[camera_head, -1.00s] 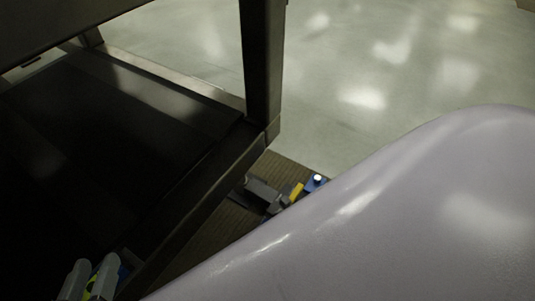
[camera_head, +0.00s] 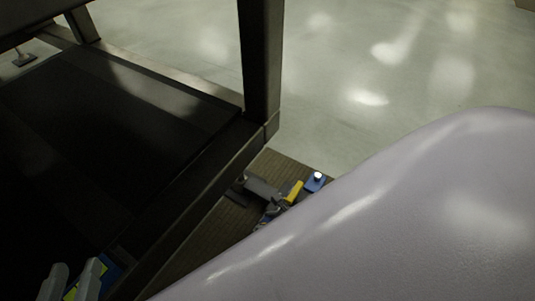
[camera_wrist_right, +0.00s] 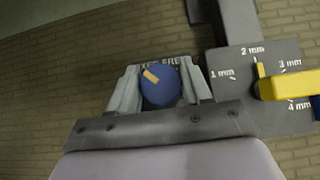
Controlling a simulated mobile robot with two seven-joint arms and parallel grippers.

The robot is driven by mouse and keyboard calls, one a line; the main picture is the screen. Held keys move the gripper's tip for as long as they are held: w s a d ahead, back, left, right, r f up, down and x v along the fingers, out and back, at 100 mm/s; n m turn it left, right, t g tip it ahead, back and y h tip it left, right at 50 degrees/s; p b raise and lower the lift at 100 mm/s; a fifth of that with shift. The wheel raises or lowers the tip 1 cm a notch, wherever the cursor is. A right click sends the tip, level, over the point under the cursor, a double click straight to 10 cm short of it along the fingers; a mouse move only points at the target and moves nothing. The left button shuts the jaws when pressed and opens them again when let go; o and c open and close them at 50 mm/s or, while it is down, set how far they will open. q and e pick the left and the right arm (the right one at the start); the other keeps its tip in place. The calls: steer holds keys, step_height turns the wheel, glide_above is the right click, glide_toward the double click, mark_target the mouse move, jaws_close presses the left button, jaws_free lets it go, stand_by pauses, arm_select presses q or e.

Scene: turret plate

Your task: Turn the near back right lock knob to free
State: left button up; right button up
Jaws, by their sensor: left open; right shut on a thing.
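In the right wrist view, the blue round lock knob (camera_wrist_right: 158,90) has a yellow mark that points up and to the left. Behind it is a dark label (camera_wrist_right: 172,62) with partly covered lettering that seems to read fixed and free. My right gripper (camera_wrist_right: 160,88) is shut on this knob, with one pale finger on each side. In the head view my right gripper is hidden behind my large pale arm. My left gripper (camera_head: 72,283) is open at the lower left edge, over the dark frame.
A grey scale plate (camera_wrist_right: 250,100) marked in mm carries a yellow pointer (camera_wrist_right: 285,85), right of the knob. In the head view a yellow piece (camera_head: 293,191) and a blue part with a white top (camera_head: 316,181) stand near my arm. A dark post (camera_head: 260,60) rises beside them.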

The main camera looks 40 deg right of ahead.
steer(key=shift+r, duration=0.15)
steer(key=shift+r+m+h+p, duration=0.1)
steer(key=shift+m+h+p, duration=0.25)
steer(key=shift+p, duration=0.2)
steer(key=shift+m+p, duration=0.35)
arm_select(q)
steer(key=shift+w+d+f+n+g+h+p, duration=0.15)
steer(key=shift+w+d+n+g+h+p, duration=0.15)
steer(key=shift+d+n+g+p, duration=0.25)
arm_select(e)
steer(key=shift+f+m+t+h, duration=0.2)
steer(key=shift+m+t+h, duration=0.1)
steer(key=shift+m+h, duration=0.55)
arm_select(q)
steer(key=shift+d, duration=0.15)
arm_select(e)
steer(key=o, duration=1)
